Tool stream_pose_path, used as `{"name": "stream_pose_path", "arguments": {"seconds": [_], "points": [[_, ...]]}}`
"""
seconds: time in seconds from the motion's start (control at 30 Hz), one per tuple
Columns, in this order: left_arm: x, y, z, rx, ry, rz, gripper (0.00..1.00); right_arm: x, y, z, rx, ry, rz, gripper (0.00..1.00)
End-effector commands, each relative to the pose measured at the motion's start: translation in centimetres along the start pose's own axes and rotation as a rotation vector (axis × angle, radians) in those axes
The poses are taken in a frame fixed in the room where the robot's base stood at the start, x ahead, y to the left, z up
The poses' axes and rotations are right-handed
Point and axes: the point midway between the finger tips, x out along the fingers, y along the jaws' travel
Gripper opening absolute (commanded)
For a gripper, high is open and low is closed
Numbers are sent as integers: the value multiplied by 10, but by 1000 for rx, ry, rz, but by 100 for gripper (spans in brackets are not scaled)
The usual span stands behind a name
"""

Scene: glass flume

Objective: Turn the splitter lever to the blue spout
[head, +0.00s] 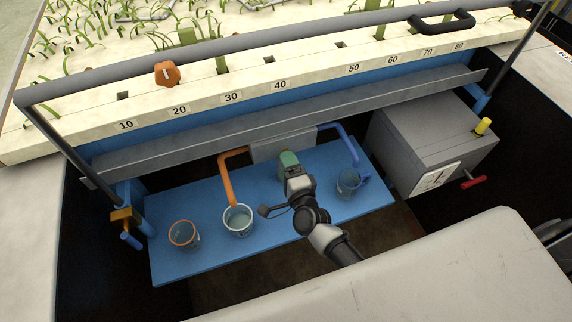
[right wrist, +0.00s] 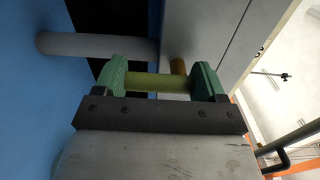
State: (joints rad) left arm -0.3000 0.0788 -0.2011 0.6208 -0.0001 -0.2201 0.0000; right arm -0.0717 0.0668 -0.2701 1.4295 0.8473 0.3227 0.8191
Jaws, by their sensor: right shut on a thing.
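The grey splitter box (head: 285,147) sits under the long metal trough. An orange spout (head: 226,172) bends down from its left side, and a blue spout (head: 350,145) from its right. My right gripper (head: 289,160) is in front of the box and hides the lever in the head view. In the right wrist view, its green fingers are shut on a yellow bar (right wrist: 160,82), which seems to be the splitter lever. Which spout the lever points to, I cannot tell. My left gripper is not in view.
On the blue shelf (head: 220,258), an orange-rimmed cup (head: 184,238) stands left, a cup with liquid (head: 238,221) under the orange spout, and a blue-handled cup (head: 348,184) under the blue spout. A grey box (head: 430,135) with a red handle (head: 474,182) is at right.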

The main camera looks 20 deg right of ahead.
Motion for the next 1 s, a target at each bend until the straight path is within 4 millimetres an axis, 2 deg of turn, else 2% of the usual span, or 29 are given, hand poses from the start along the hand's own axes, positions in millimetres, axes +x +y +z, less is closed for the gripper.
{"name": "stream_pose_path", "arguments": {"seconds": [0.5, 0.7, 1.0], "points": [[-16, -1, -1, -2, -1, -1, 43, 0, 1, -10, -449, -1, 3, 48], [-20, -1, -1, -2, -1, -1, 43, 0, 1, -12, -561, -1, 3, 48], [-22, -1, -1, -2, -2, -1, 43, 0, 1, -14, -640, -1, 2, 48]]}}
